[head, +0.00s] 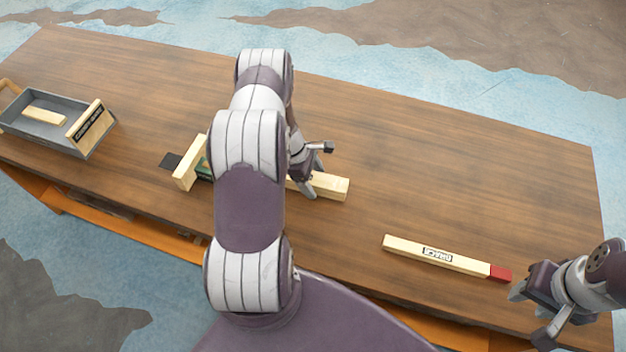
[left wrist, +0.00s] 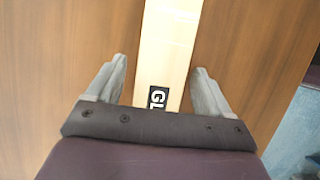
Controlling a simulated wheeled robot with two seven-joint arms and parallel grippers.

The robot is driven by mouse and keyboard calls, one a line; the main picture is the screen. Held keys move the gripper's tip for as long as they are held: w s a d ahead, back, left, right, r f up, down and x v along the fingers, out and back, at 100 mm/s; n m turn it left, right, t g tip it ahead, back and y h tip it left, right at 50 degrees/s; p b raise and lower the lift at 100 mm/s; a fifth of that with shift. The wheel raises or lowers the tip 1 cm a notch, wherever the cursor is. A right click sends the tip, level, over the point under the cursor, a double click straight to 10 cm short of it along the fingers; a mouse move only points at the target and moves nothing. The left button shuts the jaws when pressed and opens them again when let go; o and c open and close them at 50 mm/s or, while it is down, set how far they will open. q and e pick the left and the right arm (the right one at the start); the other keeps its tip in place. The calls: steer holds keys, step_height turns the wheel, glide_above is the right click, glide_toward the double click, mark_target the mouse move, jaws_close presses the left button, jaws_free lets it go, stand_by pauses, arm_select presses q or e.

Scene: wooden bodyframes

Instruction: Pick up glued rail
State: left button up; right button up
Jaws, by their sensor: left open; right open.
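A pale wooden rail (head: 332,187) lies mid-table in the head view, mostly hidden behind my left arm. In the left wrist view the rail (left wrist: 168,50) runs between the fingers, with a black label whose visible letters read "GL". My left gripper (head: 316,170) is open, with one finger on either side of the rail, apart from it in the left wrist view. I cannot tell the height of the fingertips. My right gripper (head: 531,316) is open and empty at the table's right front corner.
A red-ended labelled rail (head: 437,256) lies near my right gripper. An upright wooden piece (head: 187,167) and a dark piece (head: 170,160) are left of my left arm. A grey tray (head: 82,139) with wooden pieces stands far left. The table's back right (head: 470,160) is clear.

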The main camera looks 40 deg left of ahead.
arm_select(q)
steer(key=shift+w+d, duration=0.1)
steer(key=shift+d, duration=0.05)
steer(key=shift+d+r, duration=0.1)
steer(key=shift+d, duration=0.05)
steer(key=c, duration=1.3)
